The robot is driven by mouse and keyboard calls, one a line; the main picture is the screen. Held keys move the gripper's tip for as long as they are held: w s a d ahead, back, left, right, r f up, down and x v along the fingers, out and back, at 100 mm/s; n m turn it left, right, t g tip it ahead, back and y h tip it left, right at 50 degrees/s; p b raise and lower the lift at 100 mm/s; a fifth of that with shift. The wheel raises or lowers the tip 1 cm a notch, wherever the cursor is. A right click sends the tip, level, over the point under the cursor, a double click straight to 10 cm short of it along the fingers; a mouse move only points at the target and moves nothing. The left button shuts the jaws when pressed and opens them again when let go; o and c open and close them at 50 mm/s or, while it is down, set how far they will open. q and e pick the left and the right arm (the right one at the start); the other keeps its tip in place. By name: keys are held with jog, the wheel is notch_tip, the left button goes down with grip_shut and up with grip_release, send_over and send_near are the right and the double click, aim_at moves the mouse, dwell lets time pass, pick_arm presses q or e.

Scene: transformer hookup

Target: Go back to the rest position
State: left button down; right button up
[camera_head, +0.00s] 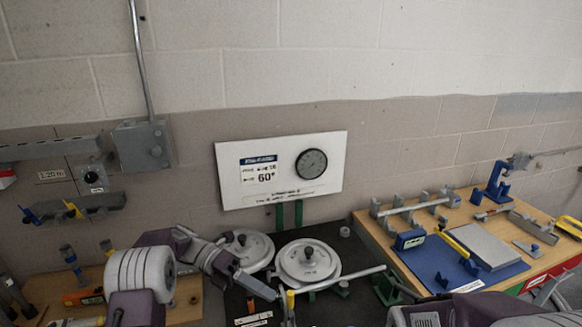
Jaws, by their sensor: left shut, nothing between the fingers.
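My left arm comes in from the lower left. Its gripper (258,288) is shut and empty, pointing down to the right over the dark middle table. It is in front of two round white lidded pots, a left one (250,250) and a nearer right one (308,262). Part of my right arm (485,312) shows at the bottom right edge, but its fingers are out of the frame.
A white board with a dial (311,163) stands behind the pots. A grey bar (340,277) on stands lies close to the right of my left gripper. A wooden bench with a blue mat (445,262) is at right. A wooden bench with tools (88,296) is at left.

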pick_arm(q)
jog(key=s+d+m+y, duration=0.2)
jog(key=s+m+y, duration=0.25)
jog(key=s, duration=0.35)
jog(key=s+a+f+m+t+y, duration=0.3)
jog(key=s+a+f+m+y, duration=0.2)
jog(key=s+m, duration=0.3)
jog(key=w+a+f+m+t+y, duration=0.1)
jog(key=a+f+m+t+y, duration=0.2)
jog(key=m, duration=1.2)
jog(key=a+f+y, duration=0.1)
jog(key=a+f, duration=0.2)
jog(key=a, duration=0.1)
jog(key=shift+w+a+t, duration=0.2)
jog(key=shift+w+t, duration=0.05)
jog(key=shift+t, duration=0.05)
pick_arm(e)
jog(key=shift+s+d, duration=0.1)
pick_arm(q)
jog(key=shift+s+r, duration=0.1)
pick_arm(e)
jog(key=shift+s, duration=0.1)
